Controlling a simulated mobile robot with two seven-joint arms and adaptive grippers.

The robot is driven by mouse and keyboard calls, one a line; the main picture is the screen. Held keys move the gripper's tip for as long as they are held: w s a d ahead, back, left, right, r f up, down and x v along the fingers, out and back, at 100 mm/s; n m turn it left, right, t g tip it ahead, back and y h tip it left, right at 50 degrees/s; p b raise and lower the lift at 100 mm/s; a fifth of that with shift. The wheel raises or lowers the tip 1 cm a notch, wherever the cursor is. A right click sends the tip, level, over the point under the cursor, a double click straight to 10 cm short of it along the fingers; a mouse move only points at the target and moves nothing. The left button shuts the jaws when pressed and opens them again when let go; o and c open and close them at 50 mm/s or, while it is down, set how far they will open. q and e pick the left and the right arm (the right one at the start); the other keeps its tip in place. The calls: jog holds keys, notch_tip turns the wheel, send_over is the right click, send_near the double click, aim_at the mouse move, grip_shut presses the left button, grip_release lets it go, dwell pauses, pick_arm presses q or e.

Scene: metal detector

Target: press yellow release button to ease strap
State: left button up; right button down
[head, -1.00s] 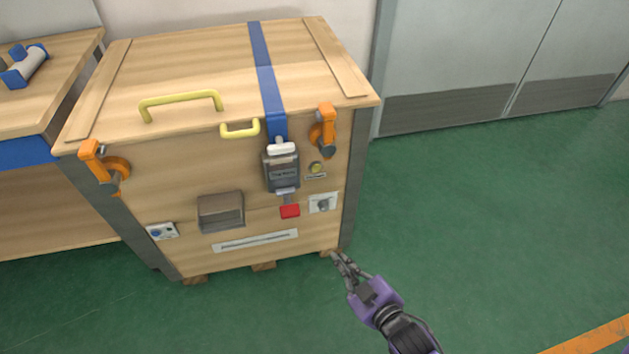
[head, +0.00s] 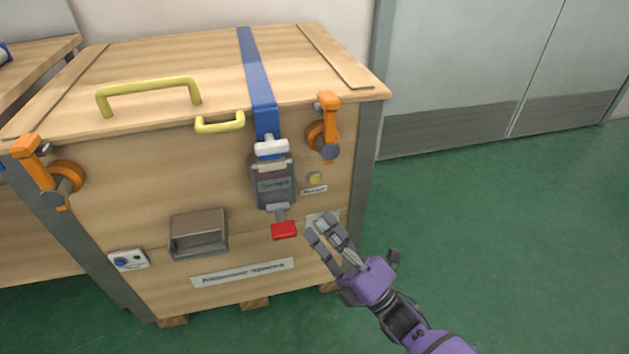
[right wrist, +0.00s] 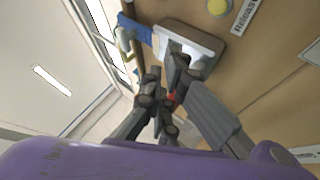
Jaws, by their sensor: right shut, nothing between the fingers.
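The round yellow release button (head: 315,179) sits on the crate's front, right of the grey strap buckle (head: 273,182), with a small label below it. It also shows at the top of the right wrist view (right wrist: 219,7), beside a "Release" label. The blue strap (head: 257,80) runs over the lid down into the buckle. A red tab (head: 284,230) hangs under the buckle. My right gripper (head: 322,225) is shut and empty, below the button and right of the red tab. In the right wrist view its fingers (right wrist: 166,85) partly cover the buckle. My left gripper is not in view.
The wooden crate (head: 130,190) carries yellow handles (head: 150,94), orange latches (head: 327,128), a grey box (head: 199,233) and a small blue-knob panel (head: 128,260). A fitting behind my fingers is partly hidden. Green floor (head: 480,220) is clear to the right.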

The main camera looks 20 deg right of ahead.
aim_at(314, 178)
dwell(0.3)
jog(key=w+b, duration=0.3)
jog(key=w, duration=0.5)
jog(key=shift+w+b, duration=0.3)
jog(key=shift+w, duration=0.1)
dwell(0.5)
dwell(0.6)
jog(key=shift+w, duration=0.45)
